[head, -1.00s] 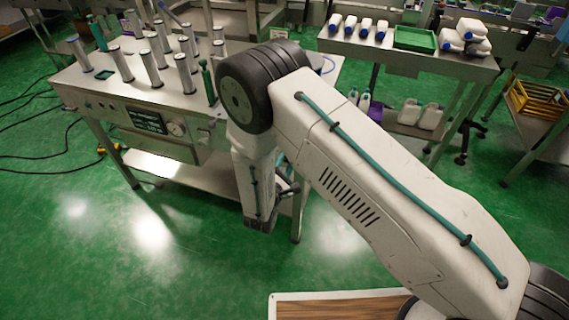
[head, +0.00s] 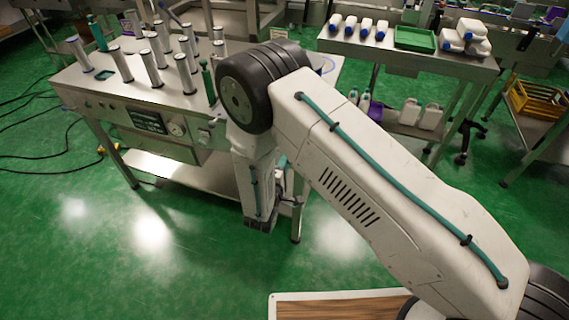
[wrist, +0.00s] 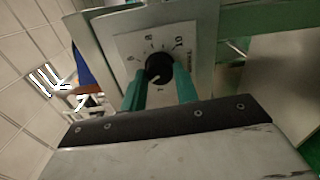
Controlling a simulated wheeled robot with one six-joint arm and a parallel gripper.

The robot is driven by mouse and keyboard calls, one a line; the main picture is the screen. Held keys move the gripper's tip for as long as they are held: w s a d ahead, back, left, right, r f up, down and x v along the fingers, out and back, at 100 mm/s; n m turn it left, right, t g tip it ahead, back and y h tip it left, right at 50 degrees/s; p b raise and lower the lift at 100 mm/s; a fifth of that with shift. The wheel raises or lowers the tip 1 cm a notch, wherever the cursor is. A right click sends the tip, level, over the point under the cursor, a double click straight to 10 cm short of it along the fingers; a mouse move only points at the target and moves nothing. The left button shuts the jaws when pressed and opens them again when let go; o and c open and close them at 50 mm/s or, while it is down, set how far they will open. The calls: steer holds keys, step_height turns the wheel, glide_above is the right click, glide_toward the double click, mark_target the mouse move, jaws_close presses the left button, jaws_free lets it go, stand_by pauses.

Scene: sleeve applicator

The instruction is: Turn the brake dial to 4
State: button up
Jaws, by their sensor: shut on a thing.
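The brake dial (wrist: 159,67) is a black round knob on a pale square plate (wrist: 127,44) printed with numbers, including 8 and 10. A small white mark shows on the knob's lower left; I cannot tell exactly which number it points to. My gripper (wrist: 161,80) has its two teal fingers on either side of the knob and is shut on it. In the head view my arm hides the knob and the fingertips, beside the right end of the metal bench (head: 180,155).
The bench carries several upright silver cylinders (head: 122,64) and a front panel with a dark display (head: 146,121) and a round pale fitting (head: 177,127). A second table (head: 400,62) with white bottles and a green tray (head: 415,39) stands behind. Open green floor lies in front.

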stand_by(0.3)
steer(key=o, duration=1)
steer(key=v, duration=0.8)
steer(key=shift+w, duration=0.1)
